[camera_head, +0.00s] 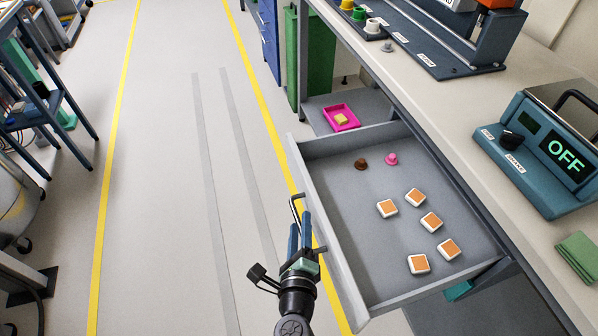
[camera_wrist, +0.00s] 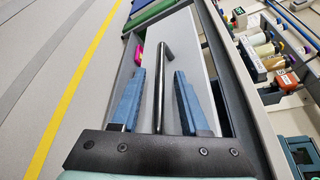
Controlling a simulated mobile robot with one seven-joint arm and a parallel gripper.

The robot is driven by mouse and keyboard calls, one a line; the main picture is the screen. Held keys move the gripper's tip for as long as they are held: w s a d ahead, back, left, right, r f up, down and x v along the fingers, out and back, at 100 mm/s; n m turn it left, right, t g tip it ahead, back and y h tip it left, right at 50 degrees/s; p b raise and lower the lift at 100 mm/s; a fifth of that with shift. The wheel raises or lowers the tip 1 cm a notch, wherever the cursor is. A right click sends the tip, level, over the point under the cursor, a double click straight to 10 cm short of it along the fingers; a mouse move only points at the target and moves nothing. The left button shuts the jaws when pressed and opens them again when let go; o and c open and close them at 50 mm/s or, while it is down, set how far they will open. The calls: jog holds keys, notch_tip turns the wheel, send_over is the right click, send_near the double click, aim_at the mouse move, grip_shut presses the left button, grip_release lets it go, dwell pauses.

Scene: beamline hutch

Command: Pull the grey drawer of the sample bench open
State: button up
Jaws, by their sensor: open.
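The grey drawer (camera_head: 352,232) of the sample bench stands pulled out, with its inside showing. Several white-and-orange square pieces (camera_head: 431,222), a brown knob-like piece (camera_head: 361,164) and a pink one (camera_head: 391,159) lie in it. Its bar handle (camera_head: 294,208) is on the front panel, partly hidden by my gripper in the head view. My gripper (camera_head: 299,222) is at the handle, outside the drawer front. In the wrist view the dark handle (camera_wrist: 162,85) runs between the two blue fingers of my gripper (camera_wrist: 157,95), with gaps on both sides. The fingers are open.
The bench top (camera_head: 470,95) runs along the right, with a teal device reading OFF (camera_head: 545,150) and a green cloth (camera_head: 578,253). A magenta tray (camera_head: 341,117) sits on a shelf beyond the drawer. The floor (camera_head: 165,190) left of the drawer is clear.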

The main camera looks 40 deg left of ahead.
jog(key=b+v, duration=0.1)
jog(key=v, duration=1.1)
